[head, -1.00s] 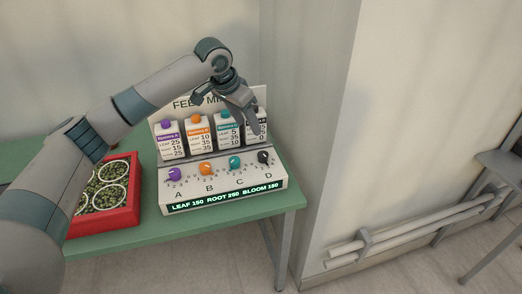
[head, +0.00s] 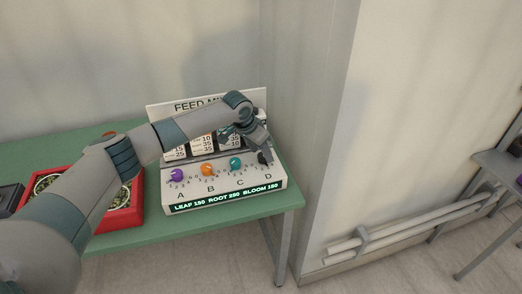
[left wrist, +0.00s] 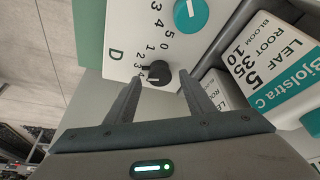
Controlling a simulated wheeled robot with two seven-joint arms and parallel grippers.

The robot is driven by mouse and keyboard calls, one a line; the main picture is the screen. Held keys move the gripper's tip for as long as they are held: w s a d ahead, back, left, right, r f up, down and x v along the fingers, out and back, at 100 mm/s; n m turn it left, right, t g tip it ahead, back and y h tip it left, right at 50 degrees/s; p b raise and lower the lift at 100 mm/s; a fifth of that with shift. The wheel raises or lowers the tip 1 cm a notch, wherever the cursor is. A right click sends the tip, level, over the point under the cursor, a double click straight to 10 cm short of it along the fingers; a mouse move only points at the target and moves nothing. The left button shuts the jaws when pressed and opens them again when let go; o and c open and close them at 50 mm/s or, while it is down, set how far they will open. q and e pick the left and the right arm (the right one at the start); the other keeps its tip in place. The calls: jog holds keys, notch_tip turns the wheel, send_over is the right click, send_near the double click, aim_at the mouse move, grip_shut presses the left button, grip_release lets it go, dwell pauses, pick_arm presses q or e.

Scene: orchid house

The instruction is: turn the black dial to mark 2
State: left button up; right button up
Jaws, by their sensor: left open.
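The black dial (head: 262,158) sits above the letter D at the right end of the feed mixer panel (head: 222,188). In the head view my left gripper (head: 266,155) is over it and hides part of it. In the left wrist view the black dial (left wrist: 158,73) lies between the two tips of my open left gripper (left wrist: 158,80), one finger on each side. I cannot tell whether the fingers touch it. My right gripper is out of view.
The purple dial (head: 177,175), orange dial (head: 207,169) and teal dial (head: 235,164) stand left of it. Several cartons stand behind, partly hidden by my arm. A red tray (head: 122,219) is on the green table (head: 160,225). A wall rises close on the right.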

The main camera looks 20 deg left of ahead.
pick_arm(q)
jog(key=shift+w+d+f, duration=0.1)
jog(key=shift+w+f, duration=0.05)
jog(key=shift+f, duration=0.2)
jog(key=c, duration=1.1)
jog(key=shift+o, duration=0.2)
